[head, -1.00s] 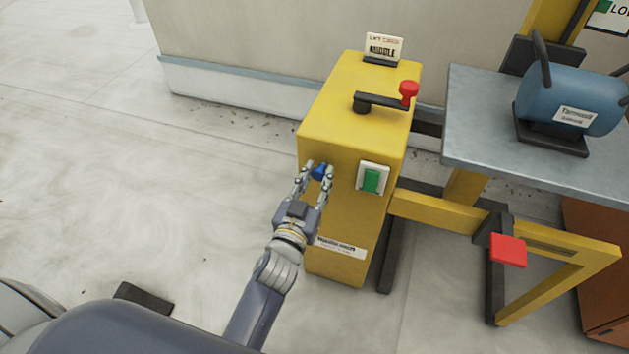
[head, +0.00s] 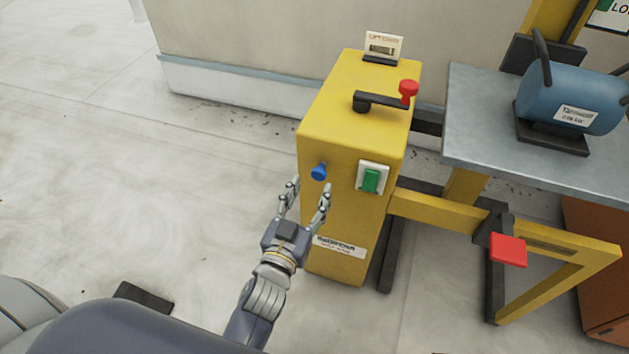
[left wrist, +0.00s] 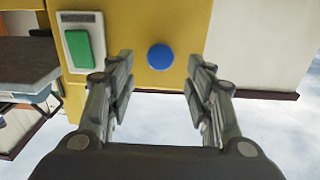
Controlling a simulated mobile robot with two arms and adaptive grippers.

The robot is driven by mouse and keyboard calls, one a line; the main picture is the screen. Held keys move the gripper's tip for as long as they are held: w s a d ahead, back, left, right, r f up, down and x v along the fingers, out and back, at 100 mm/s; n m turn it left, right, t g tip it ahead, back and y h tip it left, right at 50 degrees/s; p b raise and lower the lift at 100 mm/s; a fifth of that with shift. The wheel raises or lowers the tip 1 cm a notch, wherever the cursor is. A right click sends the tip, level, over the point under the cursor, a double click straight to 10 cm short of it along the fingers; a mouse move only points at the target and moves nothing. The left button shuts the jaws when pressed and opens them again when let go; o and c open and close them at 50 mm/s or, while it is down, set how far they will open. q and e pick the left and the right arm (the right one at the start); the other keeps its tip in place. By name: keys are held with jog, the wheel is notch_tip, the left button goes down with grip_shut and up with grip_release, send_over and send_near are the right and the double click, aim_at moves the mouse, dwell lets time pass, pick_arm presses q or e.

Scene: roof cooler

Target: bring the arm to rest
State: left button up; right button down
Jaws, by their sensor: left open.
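My left gripper (head: 306,195) is open and empty in the head view, in front of the yellow cabinet (head: 340,235). Its fingers point toward a blue knob (head: 319,172) on the cabinet's front face and stand apart from it. In the left wrist view the blue knob (left wrist: 160,57) shows beyond the gap between the open fingertips (left wrist: 160,80). My right gripper is not in view.
A green rocker switch (head: 371,180) sits right of the knob. A black crank with a red grip (head: 408,92) and a small sign (head: 383,47) are on the cabinet top. A grey lift table (head: 470,130) carries a blue cylinder (head: 570,100).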

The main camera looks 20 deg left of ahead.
pick_arm(q)
jog(key=shift+s, duration=1.05)
